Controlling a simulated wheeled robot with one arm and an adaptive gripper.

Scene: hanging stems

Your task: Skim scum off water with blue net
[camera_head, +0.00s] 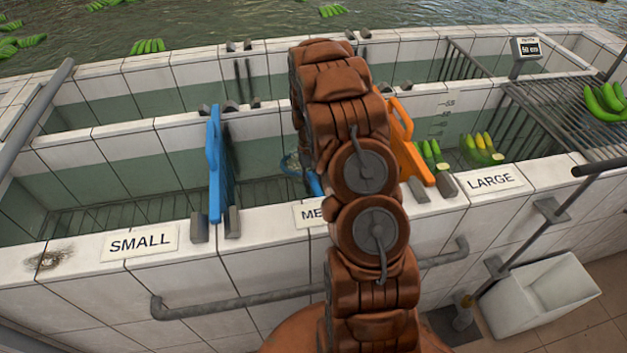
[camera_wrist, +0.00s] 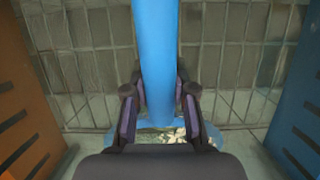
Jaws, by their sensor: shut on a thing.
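In the wrist view, my gripper (camera_wrist: 160,108) is shut on the blue handle (camera_wrist: 154,45) of the net, with dark pads on both sides of it. The net's blue rim (camera_wrist: 210,134) shows below, partly hidden by my gripper. Pale flecks (camera_wrist: 182,134) show within the rim; I cannot tell whether they lie in the mesh or on the water. In the head view, part of the blue net (camera_head: 311,182) shows beside my arm in the middle compartment, between the blue and orange gates. My arm hides my gripper and most of the net there.
A blue gate (camera_head: 214,165) and an orange gate (camera_head: 410,143) flank the middle compartment; both flank the wrist view too. Green bananas are in the LARGE compartment (camera_head: 483,150) and on the right rack (camera_head: 556,112). A dark fibrous patch (camera_head: 48,260) lies on the front ledge.

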